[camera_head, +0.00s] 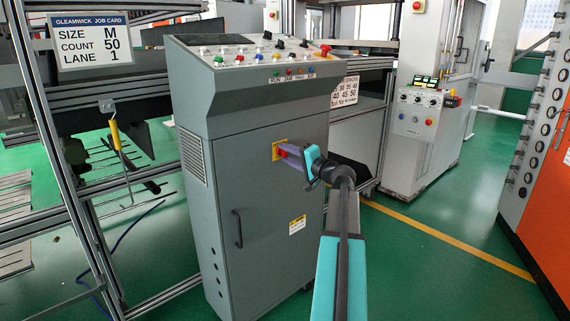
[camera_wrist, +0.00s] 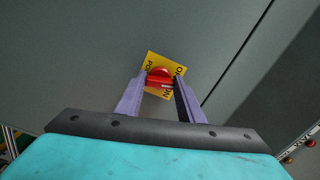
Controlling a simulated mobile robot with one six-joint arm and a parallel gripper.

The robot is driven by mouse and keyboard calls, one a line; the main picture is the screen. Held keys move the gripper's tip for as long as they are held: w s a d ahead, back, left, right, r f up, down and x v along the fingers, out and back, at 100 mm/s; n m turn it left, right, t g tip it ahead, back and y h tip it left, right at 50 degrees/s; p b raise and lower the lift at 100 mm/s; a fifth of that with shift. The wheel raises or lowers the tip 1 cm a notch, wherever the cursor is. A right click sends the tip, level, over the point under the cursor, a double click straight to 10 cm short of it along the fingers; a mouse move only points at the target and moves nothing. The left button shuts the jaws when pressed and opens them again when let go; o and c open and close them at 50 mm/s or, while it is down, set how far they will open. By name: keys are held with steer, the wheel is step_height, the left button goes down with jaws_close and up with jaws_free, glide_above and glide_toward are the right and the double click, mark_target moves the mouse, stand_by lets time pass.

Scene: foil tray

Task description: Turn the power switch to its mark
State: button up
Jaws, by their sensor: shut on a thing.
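The power switch is a red rotary knob on a yellow plate on the front of the grey cabinet. In the wrist view the red knob (camera_wrist: 160,77) sits between the two purple fingers of my gripper (camera_wrist: 161,84), which are shut on it. The yellow plate (camera_wrist: 153,60) carries black lettering, partly hidden by the knob and fingers; "ON" reads at its right edge. In the head view the plate (camera_head: 276,149) shows at the cabinet's upper front, with my gripper (camera_head: 283,151) reaching it from the right. A pale line shows on the knob; its exact alignment is unclear.
The grey cabinet (camera_head: 262,205) has a door handle (camera_head: 237,228) below left of the switch and a sloped button panel (camera_head: 262,58) above. A job card (camera_head: 90,40) hangs at the left. Green floor is free to the right, near an orange cabinet (camera_head: 545,190).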

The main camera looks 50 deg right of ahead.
steer(key=n+b, duration=0.4)
steer(key=b, duration=0.2)
steer(key=shift+d+f, duration=0.1)
steer(key=shift+d, duration=0.05)
steer(key=shift+n+b, duration=0.8)
steer(key=shift+b, duration=0.1)
steer(key=shift+r, duration=0.25)
steer(key=o, duration=1.1)
steer(key=shift+c, duration=0.2)
steer(key=shift+f, duration=0.1)
steer(key=shift+s, duration=0.15)
steer(key=s+a+p, duration=0.1)
steer(key=s+p, duration=0.1)
steer(key=s, duration=1.1)
steer(key=shift+s, duration=0.3)
